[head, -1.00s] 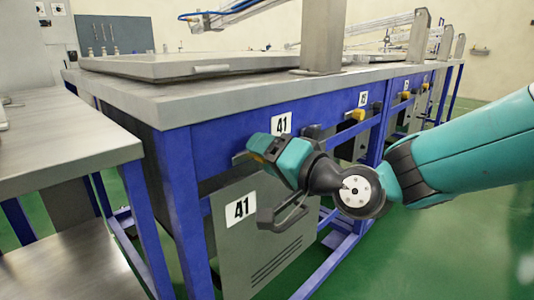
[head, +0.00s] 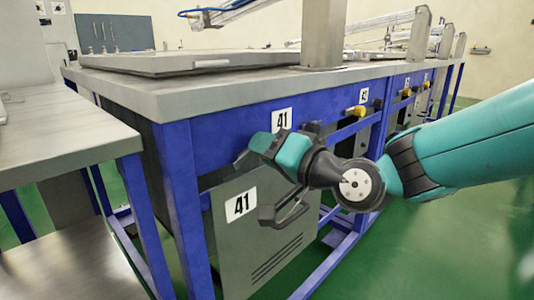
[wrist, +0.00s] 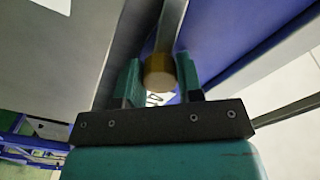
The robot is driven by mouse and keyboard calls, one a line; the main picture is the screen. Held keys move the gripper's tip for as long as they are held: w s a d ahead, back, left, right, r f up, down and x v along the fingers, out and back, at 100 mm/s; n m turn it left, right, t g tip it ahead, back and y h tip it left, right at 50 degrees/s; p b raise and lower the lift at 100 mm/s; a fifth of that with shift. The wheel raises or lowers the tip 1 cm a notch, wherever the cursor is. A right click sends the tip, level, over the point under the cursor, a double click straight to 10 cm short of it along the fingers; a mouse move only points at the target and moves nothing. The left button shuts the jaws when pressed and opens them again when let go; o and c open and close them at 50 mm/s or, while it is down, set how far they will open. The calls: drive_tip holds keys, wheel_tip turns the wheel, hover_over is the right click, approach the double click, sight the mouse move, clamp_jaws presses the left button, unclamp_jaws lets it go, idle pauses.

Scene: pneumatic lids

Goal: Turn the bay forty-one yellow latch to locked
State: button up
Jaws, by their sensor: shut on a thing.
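The bay forty-one yellow latch (wrist: 158,73) shows in the wrist view as a rounded yellow end between my two teal fingers. My gripper (wrist: 160,82) is shut on it, with one finger on each side. In the head view my gripper (head: 257,146) is at the blue front rail, just left of and below the upper 41 label (head: 281,121). The latch is hidden behind the gripper there, so I cannot read its locked or unlocked position.
Another yellow latch (head: 355,111) sits further right on the blue rail. A steel side table (head: 70,140) stands at left. Green floor is open at right.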

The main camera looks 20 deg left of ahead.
drive_tip(key=n+b, duration=0.4)
drive_tip(key=shift+f, duration=0.3)
drive_tip(key=n+b, duration=0.4)
drive_tip(key=shift+n, duration=0.3)
drive_tip(key=n+b, duration=0.4)
drive_tip(key=shift+n, duration=0.3)
drive_tip(key=shift+o, duration=0.3)
drive_tip(key=shift+r+n+b, duration=0.1)
drive_tip(key=shift+n+b, duration=1.45)
drive_tip(key=shift+n, duration=0.25)
drive_tip(key=shift+w, duration=0.1)
drive_tip(key=o, duration=0.9)
drive_tip(key=shift+d, duration=0.1)
drive_tip(key=shift+c, duration=0.2)
drive_tip(key=shift+r, duration=0.1)
